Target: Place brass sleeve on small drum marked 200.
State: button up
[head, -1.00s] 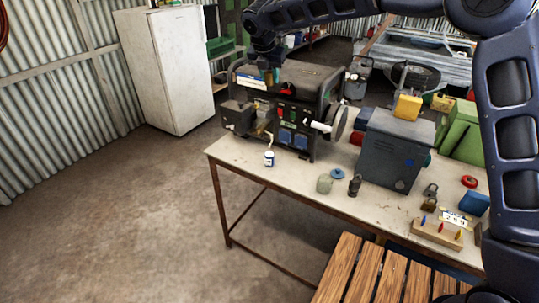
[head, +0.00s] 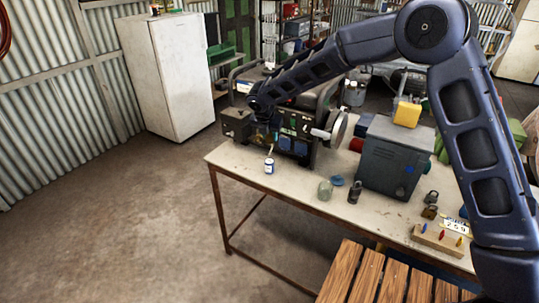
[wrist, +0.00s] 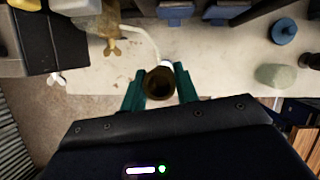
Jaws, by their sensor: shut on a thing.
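My gripper (wrist: 161,86) has green fingers, shut on the brass sleeve (wrist: 160,82), a dark-mouthed ring seen from above in the wrist view. In the head view my gripper (head: 272,127) hangs low in front of the generator, and the sleeve is too small to make out there. A small white container with a blue band (head: 269,166) stands below it near the table's left front edge; this may be the small drum, but no marking is readable. In the wrist view the sleeve and fingers hide most of what is under them; a white bit shows beside the sleeve.
The generator (head: 299,147) stands close behind my gripper. A slatted wooden surface (head: 370,277) is in front.

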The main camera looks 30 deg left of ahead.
aim_at(271, 159)
jog(key=shift+f, duration=4.65)
jog(key=shift+f, duration=0.15)
jog(key=o, duration=1.1)
jog(key=shift+c, duration=0.2)
jog(key=v, duration=1.2)
jog(key=shift+r, duration=0.2)
